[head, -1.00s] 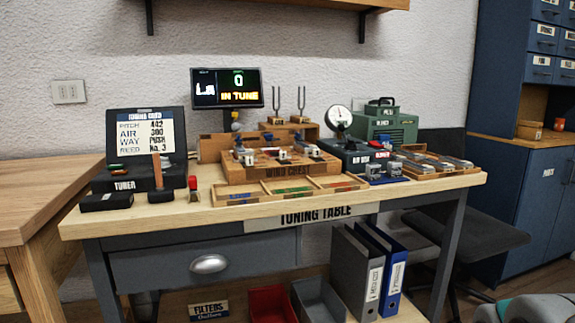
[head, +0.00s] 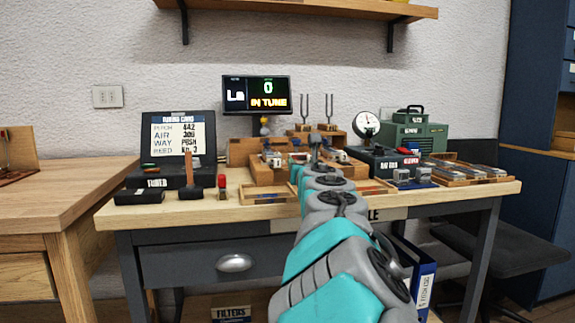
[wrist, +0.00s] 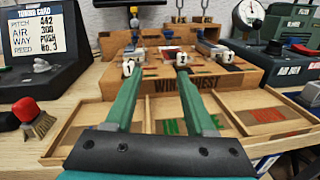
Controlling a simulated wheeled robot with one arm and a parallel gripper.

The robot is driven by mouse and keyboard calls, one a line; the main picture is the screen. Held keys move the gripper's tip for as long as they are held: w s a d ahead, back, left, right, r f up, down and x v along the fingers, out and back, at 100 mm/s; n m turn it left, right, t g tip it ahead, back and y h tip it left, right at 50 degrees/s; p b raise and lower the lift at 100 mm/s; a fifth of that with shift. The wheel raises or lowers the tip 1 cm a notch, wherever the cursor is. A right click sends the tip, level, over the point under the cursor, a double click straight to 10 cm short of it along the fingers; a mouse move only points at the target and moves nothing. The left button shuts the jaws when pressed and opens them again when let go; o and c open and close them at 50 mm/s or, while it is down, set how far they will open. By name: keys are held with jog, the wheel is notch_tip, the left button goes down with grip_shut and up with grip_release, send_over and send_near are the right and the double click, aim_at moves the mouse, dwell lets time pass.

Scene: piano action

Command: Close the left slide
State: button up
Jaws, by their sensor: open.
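The wooden wind chest (wrist: 235,80) stands at the back of the tuning table, and it also shows in the head view (head: 268,176). Three slides with white numbered ends line its front. The left slide's white end (wrist: 128,67) is by the tip of my left finger, and it seems to stick out further than the others. The middle slide's end (wrist: 181,58) is by my right fingertip, and the right slide's end (wrist: 226,56) is beyond it. My gripper (wrist: 160,76) is open and empty in front of the chest. In the head view my arm hides the chest's middle.
A shallow wooden tray (wrist: 95,116) with compartments lies before the chest, below my gripper. A red-topped brush (wrist: 33,117) and the tuner (wrist: 35,60) are at left. A gauge (wrist: 248,14) and a green machine (head: 412,128) stand at right.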

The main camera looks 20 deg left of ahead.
aim_at(278, 162)
jog(key=a+n, duration=0.1)
jog(key=s+a+y, duration=0.1)
jog(key=a, duration=0.1)
jog(key=a+f+n+g, duration=0.1)
jog(key=shift+s+a+f+n+y, duration=0.1)
jog(key=shift+s+a+n+y, duration=0.05)
jog(key=shift+a+n+y, duration=0.15)
jog(key=shift+a, duration=0.2)
jog(key=shift+p+x, duration=0.35)
jog(key=shift+x, duration=0.65)
jog(key=shift+w+a, duration=0.4)
jog(key=shift+w, duration=0.25)
jog(key=shift+w+a+p, duration=0.25)
jog(key=shift+w+p, duration=0.2)
jog(key=shift+w, duration=0.35)
jog(key=shift+w+a, duration=0.45)
jog(key=shift+a, duration=0.05)
jog(key=shift+w+a+p, duration=0.1)
jog(key=shift+w+p, duration=0.3)
jog(key=shift+w, duration=0.15)
